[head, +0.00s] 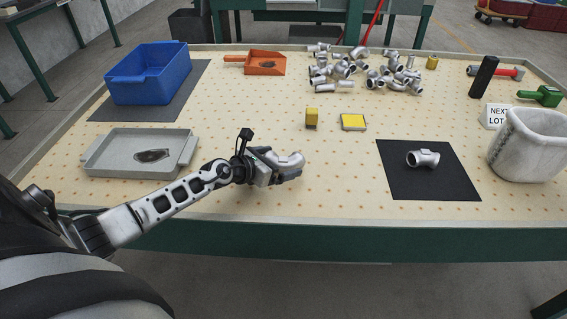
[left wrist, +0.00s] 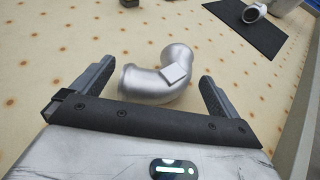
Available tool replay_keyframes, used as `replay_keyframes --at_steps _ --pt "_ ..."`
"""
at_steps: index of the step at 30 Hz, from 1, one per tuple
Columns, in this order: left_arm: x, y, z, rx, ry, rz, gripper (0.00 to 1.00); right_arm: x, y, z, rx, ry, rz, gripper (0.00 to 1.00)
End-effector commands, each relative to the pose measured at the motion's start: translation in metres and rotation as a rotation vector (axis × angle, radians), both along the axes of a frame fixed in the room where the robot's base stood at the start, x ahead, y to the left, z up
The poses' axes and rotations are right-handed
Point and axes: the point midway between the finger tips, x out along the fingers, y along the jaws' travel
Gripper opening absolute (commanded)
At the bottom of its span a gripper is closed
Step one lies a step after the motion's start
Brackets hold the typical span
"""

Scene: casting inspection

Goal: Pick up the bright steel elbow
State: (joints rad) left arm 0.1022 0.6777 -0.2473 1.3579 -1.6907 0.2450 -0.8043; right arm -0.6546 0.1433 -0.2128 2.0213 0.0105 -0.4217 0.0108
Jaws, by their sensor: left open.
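The bright steel elbow (head: 290,160) lies on the pegboard-patterned table at my left gripper. In the left wrist view the elbow (left wrist: 160,80) is a smooth curved pipe with a small flat pad on it. My left gripper (head: 284,172) is open. In the left wrist view its fingers (left wrist: 156,90) stand on either side of the elbow, with gaps visible, so it is not gripped. In the head view the hand hides part of the elbow. My right gripper is not in view.
A pipe fitting (head: 423,158) lies on a black mat (head: 400,185) to the right. Several fittings (head: 350,68) are piled at the back.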

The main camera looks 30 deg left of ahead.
Motion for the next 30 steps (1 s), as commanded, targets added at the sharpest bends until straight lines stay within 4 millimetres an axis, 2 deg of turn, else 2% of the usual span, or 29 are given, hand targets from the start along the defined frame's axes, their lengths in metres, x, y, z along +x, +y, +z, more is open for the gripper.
replay_keyframes --at_steps 1,2,6,8,9,16,20,26,30 --pt "0.000 0.000 0.000 0.000 0.000 0.000 1.00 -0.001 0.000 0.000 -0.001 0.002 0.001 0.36" --pt "0.000 0.000 0.000 0.000 0.000 0.000 0.94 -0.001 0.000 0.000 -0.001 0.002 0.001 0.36" --pt "0.000 0.000 0.000 0.000 0.000 0.000 0.55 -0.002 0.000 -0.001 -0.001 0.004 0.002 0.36" --pt "0.000 0.000 0.000 0.000 0.000 0.000 0.38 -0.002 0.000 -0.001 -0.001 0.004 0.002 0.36" --pt "0.001 0.001 0.003 0.000 -0.005 0.002 0.35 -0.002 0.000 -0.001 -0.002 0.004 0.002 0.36" --pt "0.001 0.001 0.004 0.000 -0.005 0.001 0.35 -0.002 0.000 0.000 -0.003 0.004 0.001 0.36" --pt "0.001 0.001 0.011 0.001 -0.006 0.001 0.35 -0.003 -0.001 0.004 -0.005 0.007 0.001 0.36" --pt "0.001 0.001 0.041 0.002 -0.008 -0.001 0.35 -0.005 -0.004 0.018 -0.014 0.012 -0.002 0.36" --pt "-0.014 -0.017 0.065 -0.002 -0.006 -0.004 0.35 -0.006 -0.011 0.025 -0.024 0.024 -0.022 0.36"
